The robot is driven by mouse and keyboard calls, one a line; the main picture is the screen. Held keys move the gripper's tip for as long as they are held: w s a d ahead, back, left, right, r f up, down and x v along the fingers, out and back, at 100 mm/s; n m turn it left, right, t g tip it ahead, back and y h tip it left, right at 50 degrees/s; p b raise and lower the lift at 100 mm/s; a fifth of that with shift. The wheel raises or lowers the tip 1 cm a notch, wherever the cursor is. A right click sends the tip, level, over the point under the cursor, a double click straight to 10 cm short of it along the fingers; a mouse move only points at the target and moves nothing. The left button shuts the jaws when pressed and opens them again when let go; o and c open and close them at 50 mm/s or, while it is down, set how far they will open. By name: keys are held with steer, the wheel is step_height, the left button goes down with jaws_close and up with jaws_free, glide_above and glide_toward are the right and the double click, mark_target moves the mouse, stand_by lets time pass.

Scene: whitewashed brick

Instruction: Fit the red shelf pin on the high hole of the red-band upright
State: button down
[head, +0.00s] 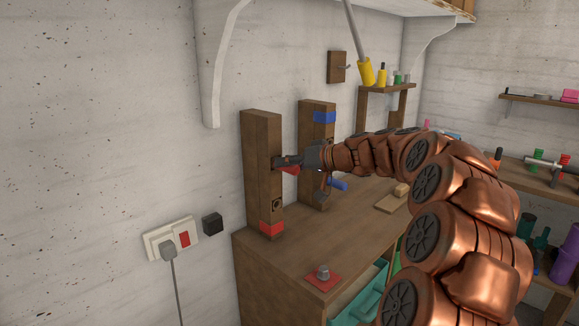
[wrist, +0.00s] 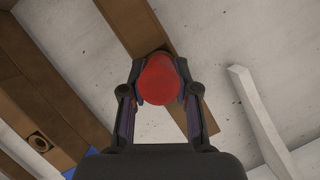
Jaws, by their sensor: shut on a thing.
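The red-band upright (head: 262,135) is a brown wooden post on the bench top, with a red band (head: 271,228) near its foot. A dark round hole (head: 277,204) shows low on its face. My gripper (head: 284,161) is at the upper half of this post, shut on the red shelf pin (head: 290,170). In the wrist view the red pin (wrist: 160,80) sits between both fingers, its round end towards the camera, with the post (wrist: 137,22) behind it. The high hole is hidden, and I cannot tell whether the pin is in it.
The blue-band upright (head: 317,146) stands to the right, behind my gripper, with a blue piece (head: 337,184) beside it. A red mat (head: 322,278) with a grey part lies at the bench front. A socket (head: 171,240) is on the wall at left. A wooden block (head: 401,190) lies on the bench.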

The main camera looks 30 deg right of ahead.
steer(key=shift+w, duration=0.1)
steer(key=c, duration=0.8)
jaws_free()
steer(key=v, duration=1.2)
